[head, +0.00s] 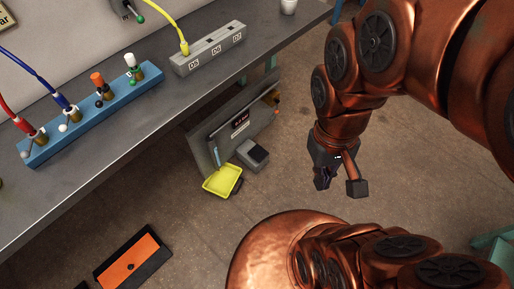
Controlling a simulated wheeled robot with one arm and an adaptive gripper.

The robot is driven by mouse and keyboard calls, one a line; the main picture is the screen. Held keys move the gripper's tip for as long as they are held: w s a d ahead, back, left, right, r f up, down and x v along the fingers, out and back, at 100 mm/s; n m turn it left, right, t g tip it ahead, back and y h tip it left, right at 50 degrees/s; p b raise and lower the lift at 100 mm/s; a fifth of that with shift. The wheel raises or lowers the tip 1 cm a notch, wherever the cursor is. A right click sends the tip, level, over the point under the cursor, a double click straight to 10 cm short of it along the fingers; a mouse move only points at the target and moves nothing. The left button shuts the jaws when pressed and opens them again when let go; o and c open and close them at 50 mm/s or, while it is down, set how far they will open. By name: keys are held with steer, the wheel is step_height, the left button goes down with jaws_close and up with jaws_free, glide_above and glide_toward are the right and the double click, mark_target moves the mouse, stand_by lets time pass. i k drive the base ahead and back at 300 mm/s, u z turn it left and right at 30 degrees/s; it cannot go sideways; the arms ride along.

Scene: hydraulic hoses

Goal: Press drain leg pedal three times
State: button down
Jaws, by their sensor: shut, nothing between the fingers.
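My gripper (340,183) hangs in the right half of the head view, pointing down above the brown floor. It is shut with nothing held, and it touches nothing that I can see. To its left, at floor level by the bench, a small grey box with a dark top (253,153) stands beside a yellow tray (222,180). A grey panel with a small display (239,121) is behind them. An orange plate in a black frame (132,262) lies on the floor at the lower left. No pedal label is readable, so I cannot tell which is the drain leg pedal.
A dark grey bench (120,155) runs diagonally across the upper left. On it are a blue rack (95,112) with coloured hose fittings and a grey block (209,47) with a yellow hose (174,27). The floor between the tray and my gripper is clear.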

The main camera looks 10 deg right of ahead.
mark_target(258, 153)
steer(key=z, duration=1.15)
steer(key=k, duration=0.85)
steer(key=u, duration=1.8)
steer(key=i, duration=0.5)
steer(key=z, duration=0.05)
